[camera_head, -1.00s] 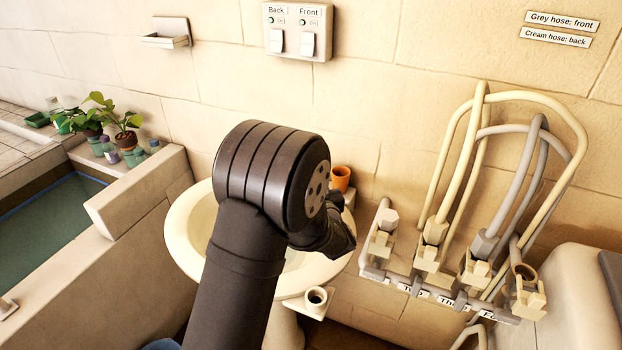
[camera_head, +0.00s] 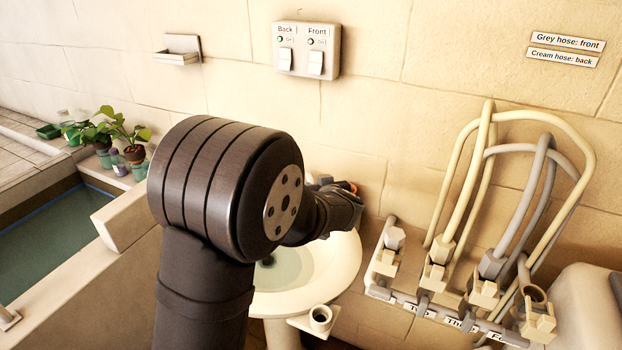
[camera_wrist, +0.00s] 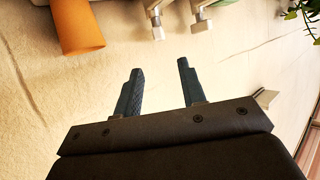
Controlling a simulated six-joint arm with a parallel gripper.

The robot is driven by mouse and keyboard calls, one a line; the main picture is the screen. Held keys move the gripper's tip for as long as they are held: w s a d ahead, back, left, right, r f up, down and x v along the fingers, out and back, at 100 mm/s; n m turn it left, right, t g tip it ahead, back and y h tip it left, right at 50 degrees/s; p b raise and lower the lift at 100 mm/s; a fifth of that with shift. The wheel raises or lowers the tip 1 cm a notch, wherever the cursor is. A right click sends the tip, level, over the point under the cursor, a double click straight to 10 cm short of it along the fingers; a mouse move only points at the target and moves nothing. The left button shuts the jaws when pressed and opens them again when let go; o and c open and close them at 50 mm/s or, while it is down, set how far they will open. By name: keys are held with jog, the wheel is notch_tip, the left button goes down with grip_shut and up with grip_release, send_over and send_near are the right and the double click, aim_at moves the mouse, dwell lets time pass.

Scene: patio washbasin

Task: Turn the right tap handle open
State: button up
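In the wrist view, two pale tap-like fittings stand at the top: one nearer the orange cup (camera_wrist: 155,24) and one further right (camera_wrist: 201,20). The picture looks turned over, so the fitting nearer the cup seems to be the right tap handle; I cannot be sure. My gripper (camera_wrist: 158,80) is open and empty, its two dark blue fingers pointing toward these fittings, apart from them. In the head view, my arm hides the taps and most of my gripper's end at the back of the white basin (camera_head: 345,268).
An orange cup (camera_wrist: 78,26) is close, left of the fingers in the wrist view. A two-switch box (camera_head: 306,50) and a soap dish (camera_head: 178,50) are on the wall. A hose rack (camera_head: 440,285) stands right; potted plants (camera_head: 120,140) and a pool are left.

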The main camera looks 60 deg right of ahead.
jog(key=x, duration=1.1)
jog(key=shift+w+d, duration=0.1)
grip_shut()
